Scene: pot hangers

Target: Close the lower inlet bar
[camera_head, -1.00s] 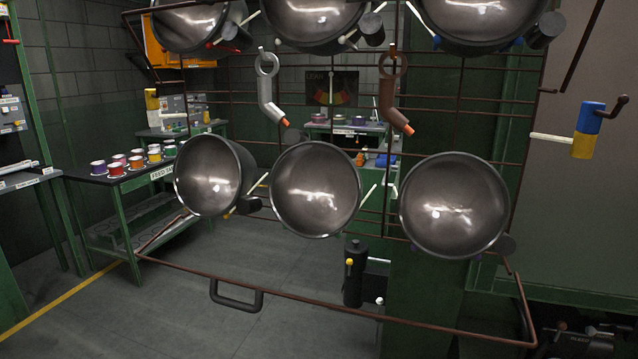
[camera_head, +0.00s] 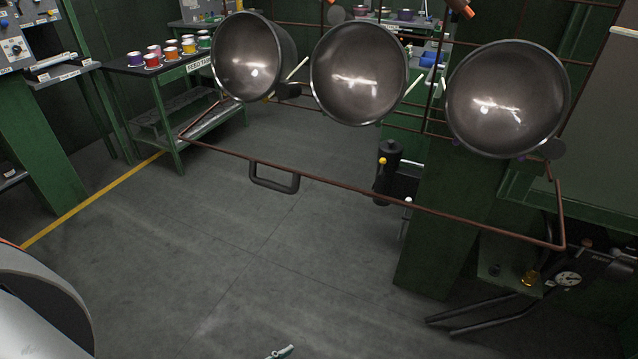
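The lower inlet bar (camera_head: 345,186) is a thin rust-brown bar frame below the lower row of pots. It stands out toward me, with side rods running back to the rack at both ends. A dark U-shaped handle (camera_head: 275,184) hangs from it left of centre. My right gripper is out of view.
Three dark metal pots (camera_head: 360,75) hang above the bar. A green feed table (camera_head: 190,68) with coloured cups stands at the back left. A green column (camera_head: 440,230) and a pressure gauge (camera_head: 568,279) are at right. The floor (camera_head: 220,250) below the handle is clear.

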